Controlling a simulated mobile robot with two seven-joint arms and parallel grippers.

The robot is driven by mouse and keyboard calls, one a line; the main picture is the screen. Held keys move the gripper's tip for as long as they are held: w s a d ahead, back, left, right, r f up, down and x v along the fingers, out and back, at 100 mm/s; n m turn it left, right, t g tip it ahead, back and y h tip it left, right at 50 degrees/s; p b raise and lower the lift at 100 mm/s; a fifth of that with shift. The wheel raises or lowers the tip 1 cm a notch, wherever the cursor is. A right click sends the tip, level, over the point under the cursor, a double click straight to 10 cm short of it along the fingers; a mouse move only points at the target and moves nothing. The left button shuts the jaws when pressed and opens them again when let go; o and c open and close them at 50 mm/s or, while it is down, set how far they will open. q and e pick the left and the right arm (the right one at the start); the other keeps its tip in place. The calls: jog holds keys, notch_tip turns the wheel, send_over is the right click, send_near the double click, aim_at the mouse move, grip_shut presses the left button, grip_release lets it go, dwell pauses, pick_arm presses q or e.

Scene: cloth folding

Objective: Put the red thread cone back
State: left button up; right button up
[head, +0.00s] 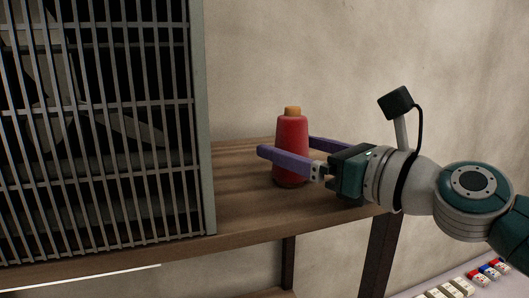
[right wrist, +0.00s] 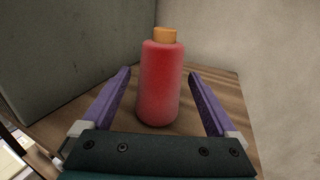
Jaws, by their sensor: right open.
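The red thread cone (head: 291,148) stands upright on the wooden shelf (head: 240,205), with an orange tip at its top. My right gripper (head: 287,147) is open, with one purple finger on each side of the cone. In the right wrist view the cone (right wrist: 160,85) stands between the spread fingers (right wrist: 162,80), with a visible gap on both sides. The cone's foot rests on the wood. My left gripper is in neither view.
A dark cabinet with a metal grille (head: 100,120) stands on the shelf at the left. A plain wall (head: 300,60) is behind. Bare wood lies between the grille and the cone. Several small red, blue and white items (head: 488,272) lie on a pale surface at lower right.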

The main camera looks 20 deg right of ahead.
aim_at(305, 153)
jog(key=b+v, duration=0.1)
jog(key=v, duration=0.6)
jog(key=shift+s+f, duration=0.15)
jog(key=shift+s, duration=0.05)
jog(key=shift+s+d, duration=0.2)
jog(key=shift+s, duration=0.15)
